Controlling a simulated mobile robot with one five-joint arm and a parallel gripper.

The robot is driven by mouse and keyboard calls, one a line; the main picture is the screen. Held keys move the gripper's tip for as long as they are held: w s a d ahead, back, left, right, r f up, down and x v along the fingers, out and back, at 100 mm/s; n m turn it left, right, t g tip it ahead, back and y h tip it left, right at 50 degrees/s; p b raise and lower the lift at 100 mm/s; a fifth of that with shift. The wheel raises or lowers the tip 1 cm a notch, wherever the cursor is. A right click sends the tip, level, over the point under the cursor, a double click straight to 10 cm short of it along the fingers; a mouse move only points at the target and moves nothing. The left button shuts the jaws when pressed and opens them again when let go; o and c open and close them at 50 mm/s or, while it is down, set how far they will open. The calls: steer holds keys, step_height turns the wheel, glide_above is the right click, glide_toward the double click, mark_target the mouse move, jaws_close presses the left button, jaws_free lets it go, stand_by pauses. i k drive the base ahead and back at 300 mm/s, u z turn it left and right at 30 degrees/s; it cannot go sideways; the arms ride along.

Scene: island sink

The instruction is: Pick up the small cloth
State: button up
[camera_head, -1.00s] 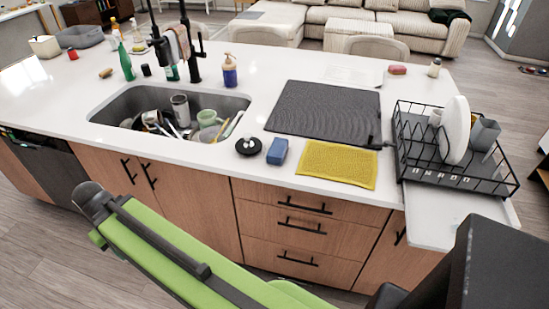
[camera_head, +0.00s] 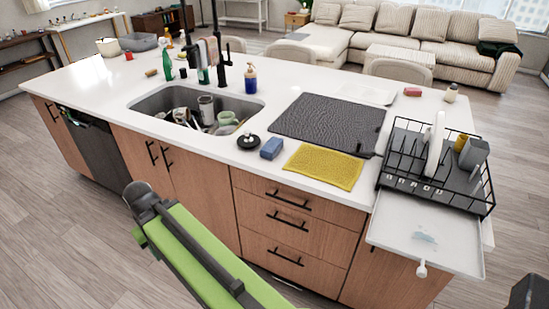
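A yellow, textured small cloth (camera_head: 323,166) lies flat on the white island counter near its front edge. It sits between the blue sponge (camera_head: 272,148) and the dish rack, just in front of the dark grey mat. My green arm rises from the bottom of the view and ends in a dark joint in front of the cabinets, well short of the cloth. No gripper fingers show, and nothing of mine touches the cloth.
The dark grey mat (camera_head: 328,122) lies behind the cloth. A black dish rack (camera_head: 433,165) with dishes stands to its right on a white tray (camera_head: 420,240). The sink (camera_head: 160,101), holding several dishes, is at left. Wooden floor is open at lower left.

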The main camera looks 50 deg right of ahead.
mark_target(272, 146)
steer(key=z, duration=0.2)
steer(key=i, duration=0.95)
steer(key=u, duration=0.1)
